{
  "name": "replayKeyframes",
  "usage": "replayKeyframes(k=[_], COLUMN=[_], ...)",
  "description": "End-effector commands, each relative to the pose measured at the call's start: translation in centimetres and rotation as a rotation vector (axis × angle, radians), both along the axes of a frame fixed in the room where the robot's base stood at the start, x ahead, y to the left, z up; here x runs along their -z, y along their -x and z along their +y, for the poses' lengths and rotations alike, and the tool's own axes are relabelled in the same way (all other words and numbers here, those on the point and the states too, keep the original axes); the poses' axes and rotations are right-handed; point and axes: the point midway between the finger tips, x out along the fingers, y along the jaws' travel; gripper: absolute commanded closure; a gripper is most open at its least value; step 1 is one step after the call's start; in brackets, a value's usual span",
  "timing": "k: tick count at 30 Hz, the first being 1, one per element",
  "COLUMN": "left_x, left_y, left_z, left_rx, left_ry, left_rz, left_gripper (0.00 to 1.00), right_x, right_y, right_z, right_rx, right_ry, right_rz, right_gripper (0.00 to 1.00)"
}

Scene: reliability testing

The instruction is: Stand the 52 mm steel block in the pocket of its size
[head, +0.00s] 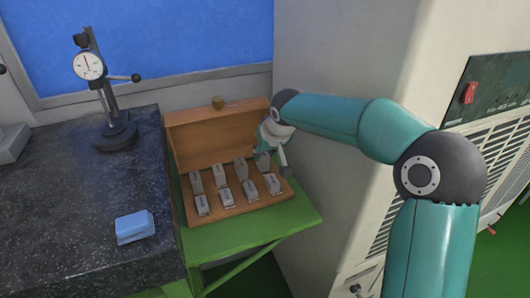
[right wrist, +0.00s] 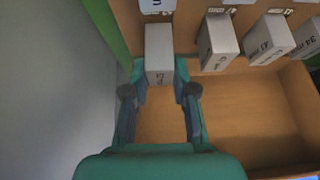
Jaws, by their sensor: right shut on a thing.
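My right gripper (head: 272,152) is low over the back right of an open wooden case (head: 240,210). In the right wrist view it (right wrist: 160,88) is shut on a grey steel block (right wrist: 158,48), with one finger on each side. The block stands upright at the end of a row of similar blocks. Its dark label is upside down and hard to read, perhaps 52. The pocket under it is hidden, so I cannot tell whether it is seated. My left gripper is not in view.
Several other steel blocks (head: 228,194) stand in two rows in the case. The raised lid (head: 200,142) is behind them. The case rests on a green stand (head: 260,235), beside a grey cabinet.

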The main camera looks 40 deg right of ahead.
Motion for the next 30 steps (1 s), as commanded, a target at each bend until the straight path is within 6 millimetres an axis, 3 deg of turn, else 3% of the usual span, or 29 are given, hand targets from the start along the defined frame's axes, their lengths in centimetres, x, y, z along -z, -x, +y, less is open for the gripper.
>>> replayKeyframes(k=[18, 19, 23, 24, 30], left_x=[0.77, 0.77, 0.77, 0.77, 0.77], left_y=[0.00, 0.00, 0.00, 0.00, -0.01], left_z=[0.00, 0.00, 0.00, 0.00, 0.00], left_rx=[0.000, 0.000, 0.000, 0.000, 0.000], left_ry=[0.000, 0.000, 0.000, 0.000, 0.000], left_rz=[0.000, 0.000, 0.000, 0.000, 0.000], left_gripper=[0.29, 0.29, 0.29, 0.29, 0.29], right_x=[0.61, 0.61, 0.65, 0.67, 0.74], right_y=[-0.01, -0.01, 0.00, 0.01, 0.04], right_z=[-0.09, -0.09, -0.09, -0.09, -0.10], right_rx=[0.001, 0.001, 0.001, 0.001, 0.002], right_ry=[0.000, 0.000, 0.001, 0.001, 0.000], right_rz=[-0.004, -0.004, -0.003, -0.003, -0.001], right_gripper=[1.00, 0.70, 0.49, 0.44, 0.44])
